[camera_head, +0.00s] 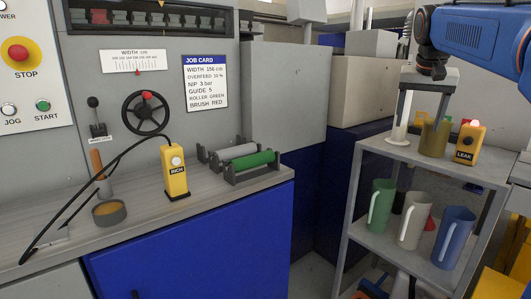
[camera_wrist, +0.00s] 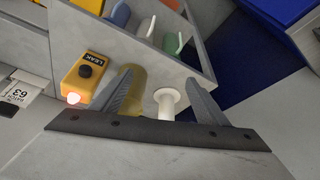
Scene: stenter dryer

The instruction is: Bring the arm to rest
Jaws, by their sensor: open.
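My gripper (camera_head: 426,118) hangs from my blue arm at the upper right, above the top shelf of a grey rack (camera_head: 405,152). Its two fingers point down, spread apart. In the wrist view my gripper (camera_wrist: 163,79) is open, with nothing held between its fingers. A white spool-like piece (camera_head: 397,134) stands on the top shelf close to the left finger; in the wrist view it shows beyond the bar between the fingers (camera_wrist: 166,104). An olive jug (camera_head: 435,139) stands beside it, partly behind a finger.
A yellow LEAK box (camera_head: 467,143) with a lit lamp stands right of the jug. Green (camera_head: 381,205), white (camera_head: 412,220) and blue (camera_head: 453,237) jugs are on the lower shelf. A yellow INCH pendant (camera_head: 174,172), rollers (camera_head: 252,165) and a tin (camera_head: 109,213) sit on the left counter.

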